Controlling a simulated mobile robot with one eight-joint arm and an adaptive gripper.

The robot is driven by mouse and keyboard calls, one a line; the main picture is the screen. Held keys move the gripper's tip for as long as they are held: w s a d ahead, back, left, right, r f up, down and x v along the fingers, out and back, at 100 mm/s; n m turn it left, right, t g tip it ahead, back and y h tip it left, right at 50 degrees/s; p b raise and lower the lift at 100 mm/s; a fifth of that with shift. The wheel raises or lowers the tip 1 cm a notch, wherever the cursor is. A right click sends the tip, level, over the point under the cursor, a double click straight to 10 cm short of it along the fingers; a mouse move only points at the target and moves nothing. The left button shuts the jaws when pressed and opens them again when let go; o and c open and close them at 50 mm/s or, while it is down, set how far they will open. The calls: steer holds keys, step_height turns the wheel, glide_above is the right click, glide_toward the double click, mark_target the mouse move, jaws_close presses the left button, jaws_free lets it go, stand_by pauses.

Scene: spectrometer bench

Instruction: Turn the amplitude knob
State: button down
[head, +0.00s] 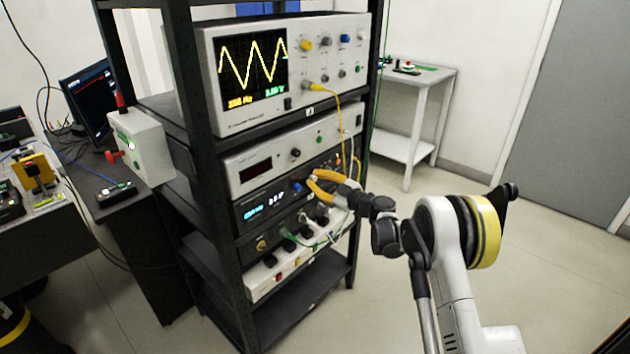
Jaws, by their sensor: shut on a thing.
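The rack holds a unit with a small blue display (262,211), and a row of small controls runs along its dark front panel. My gripper (311,187) has yellow fingers and reaches in from the right to this panel. Its fingers are shut on a knob at the right part of the panel. The fingers mostly hide this knob, and its label is too small to read. A blue knob (297,187) shows just left of the fingertips. Above, the oscilloscope (253,70) shows a yellow wave, with yellow and green readouts below it.
A yellow cable (338,110) hangs from the oscilloscope near my gripper. Cables also cross the white power strip (262,286) below. The dark rack post (372,90) stands close behind. A white side table (420,75) is at the back right. The floor at right is clear.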

steer(key=n, duration=0.5)
steer(key=shift+n, duration=0.3)
stand_by(0.4)
steer(key=c, duration=1.3)
jaws_free()
steer(key=v, duration=1.2)
